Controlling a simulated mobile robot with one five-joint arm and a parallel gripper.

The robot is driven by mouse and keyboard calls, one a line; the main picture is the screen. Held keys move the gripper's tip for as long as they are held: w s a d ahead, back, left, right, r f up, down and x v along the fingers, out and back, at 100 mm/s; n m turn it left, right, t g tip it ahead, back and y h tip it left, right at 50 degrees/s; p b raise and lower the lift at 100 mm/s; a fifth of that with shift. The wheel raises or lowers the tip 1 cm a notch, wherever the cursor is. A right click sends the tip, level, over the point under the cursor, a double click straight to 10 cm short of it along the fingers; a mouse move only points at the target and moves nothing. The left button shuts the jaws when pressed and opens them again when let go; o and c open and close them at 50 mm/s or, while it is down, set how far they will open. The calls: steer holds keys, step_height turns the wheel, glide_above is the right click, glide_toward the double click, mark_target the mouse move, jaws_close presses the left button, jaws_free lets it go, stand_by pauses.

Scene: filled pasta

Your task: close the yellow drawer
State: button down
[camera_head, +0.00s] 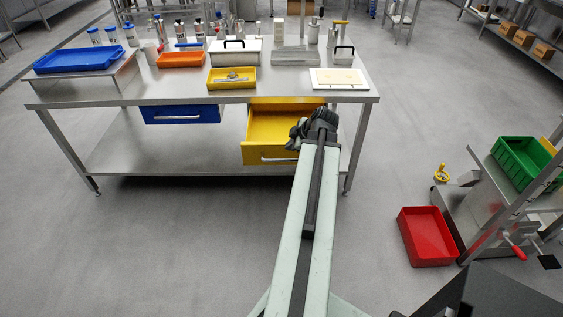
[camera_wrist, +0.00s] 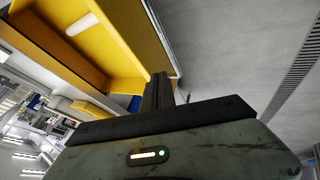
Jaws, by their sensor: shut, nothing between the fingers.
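The yellow drawer (camera_head: 266,126) hangs under the right half of the steel table's top and is pulled out, with its inside showing. Its front panel carries a pale bar handle (camera_head: 277,159). My gripper (camera_head: 299,132) is shut and empty at the drawer's right front corner; my arm hides part of that side. In the wrist view the shut fingers (camera_wrist: 158,90) point up beside the yellow drawer (camera_wrist: 138,28), which fills the upper left. I cannot tell whether they touch it.
A blue drawer (camera_head: 181,115) to the left sits closed under the tabletop (camera_head: 140,88). Trays, containers and a white board (camera_head: 338,78) stand on top. A red bin (camera_head: 427,237) lies on the floor at the right, near a cart with a green crate (camera_head: 520,160). The floor in front is clear.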

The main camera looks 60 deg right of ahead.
steer(key=b, duration=0.8)
glide_toward(277, 156)
steer(key=x, duration=0.4)
steer(key=shift+d+f, duration=0.15)
steer(key=w+d, duration=0.5)
steer(key=d, duration=0.2)
steer(key=w+d, duration=0.5)
steer(key=d, duration=0.2)
steer(key=w+d, duration=0.5)
steer(key=d, duration=0.2)
steer(key=shift+w+d, duration=0.15)
steer(key=shift+d, duration=0.05)
steer(key=shift+r, duration=0.2)
